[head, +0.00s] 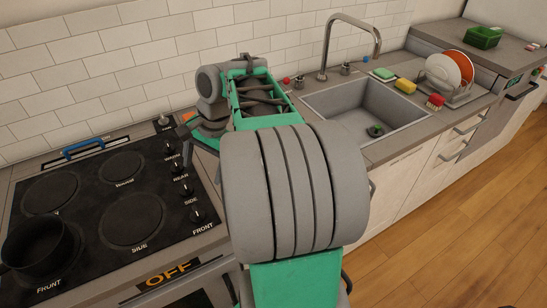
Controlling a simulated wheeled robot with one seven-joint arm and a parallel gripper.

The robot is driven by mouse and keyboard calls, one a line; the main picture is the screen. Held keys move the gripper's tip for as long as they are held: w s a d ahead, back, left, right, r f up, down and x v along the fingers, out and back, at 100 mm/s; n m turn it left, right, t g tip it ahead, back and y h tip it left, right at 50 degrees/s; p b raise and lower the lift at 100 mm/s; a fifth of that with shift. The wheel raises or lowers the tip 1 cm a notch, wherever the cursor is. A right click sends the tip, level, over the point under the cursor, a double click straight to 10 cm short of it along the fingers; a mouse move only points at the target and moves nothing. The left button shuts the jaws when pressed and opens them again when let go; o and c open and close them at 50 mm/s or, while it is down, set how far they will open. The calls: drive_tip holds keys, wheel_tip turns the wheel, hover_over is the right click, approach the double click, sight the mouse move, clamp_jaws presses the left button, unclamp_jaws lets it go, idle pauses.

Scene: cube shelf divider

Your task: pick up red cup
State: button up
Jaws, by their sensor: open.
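I cannot make out a red cup for certain in the head view. A small red object (435,102) stands on the counter at the front of the dish rack, right of the sink. It is too small to tell whether it is a cup or a brush. My arm fills the middle of the picture, reaching over the counter between the stove and the sink.
A black stove (95,190) with a dark pot (40,250) is at left. The sink (345,100) has a small green item (376,130) inside. A yellow sponge (405,86), a dish rack (462,93) with plates and a green basket (484,37) are at right.

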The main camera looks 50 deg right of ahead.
drive_tip(key=shift+o, duration=1.4)
drive_tip(key=s+d+m, duration=0.3)
drive_tip(key=d+m, duration=0.4)
drive_tip(key=d, duration=0.6)
drive_tip(key=shift+d+r+m+y+p, duration=0.4)
drive_tip(key=shift+p, duration=0.05)
drive_tip(key=s+d+m, duration=0.4)
drive_tip(key=d, duration=0.2)
drive_tip(key=b+x, duration=0.1)
drive_tip(key=x, duration=0.1)
drive_tip(key=b+x, duration=0.2)
drive_tip(key=x, duration=0.1)
drive_tip(key=b+x, duration=0.1)
drive_tip(key=x, duration=0.1)
drive_tip(key=shift+s+d+f+b, duration=0.1)
drive_tip(key=shift+d+f+b, duration=0.15)
drive_tip(key=shift+f+b, duration=0.15)
drive_tip(key=shift+a+f+t, duration=0.15)
drive_tip(key=shift+f+t, duration=0.1)
drive_tip(key=shift+t, duration=0.05)
drive_tip(key=shift+r, duration=0.1)
drive_tip(key=shift+c, duration=0.4)
drive_tip(key=c, duration=1.5)
